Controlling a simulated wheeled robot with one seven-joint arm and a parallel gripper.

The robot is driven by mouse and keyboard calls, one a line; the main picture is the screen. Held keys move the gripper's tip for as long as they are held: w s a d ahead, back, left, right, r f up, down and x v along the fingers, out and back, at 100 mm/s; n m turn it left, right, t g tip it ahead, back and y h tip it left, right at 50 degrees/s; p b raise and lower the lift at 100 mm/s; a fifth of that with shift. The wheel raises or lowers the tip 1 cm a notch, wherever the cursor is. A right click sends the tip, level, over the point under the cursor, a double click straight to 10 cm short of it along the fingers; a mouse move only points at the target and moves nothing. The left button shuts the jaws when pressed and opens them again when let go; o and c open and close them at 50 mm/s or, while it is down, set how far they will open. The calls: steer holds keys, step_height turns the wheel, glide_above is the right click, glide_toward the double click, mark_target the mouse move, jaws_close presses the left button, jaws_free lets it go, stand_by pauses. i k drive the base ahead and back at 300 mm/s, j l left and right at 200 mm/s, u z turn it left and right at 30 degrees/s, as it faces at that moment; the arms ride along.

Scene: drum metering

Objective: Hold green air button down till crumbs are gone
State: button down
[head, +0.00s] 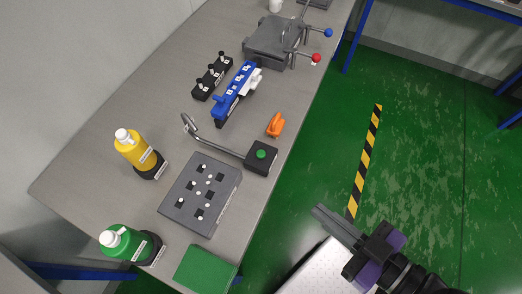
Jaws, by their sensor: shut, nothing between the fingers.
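The green air button (261,154) sits on top of a small black box (257,165) near the bench's right edge. A bent metal pipe (215,137) runs from that box to the left and curves back at its far end. Small white crumbs (209,180) lie on a dark grey plate (213,215) with several black square recesses. My gripper (317,209) is shut and empty, at the lower right over the floor side of the bench. It is well apart from the button and touches nothing that I can see.
An orange object (275,125) lies beyond the button box. A blue tool (238,93) and a black rack (212,76) stand further back. Yellow (137,151) and green (122,241) bottles stand at the left. A green pad (207,269) lies in front. A grey machine (277,40) has red and blue knobs.

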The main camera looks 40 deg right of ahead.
mark_target(260, 154)
steer(key=j+z, duration=0.8)
steer(key=k+j+z, duration=0.15)
steer(key=j+z, duration=0.2)
steer(key=k+j+z, duration=0.15)
steer(key=j+z, duration=0.25)
steer(key=j, duration=0.1)
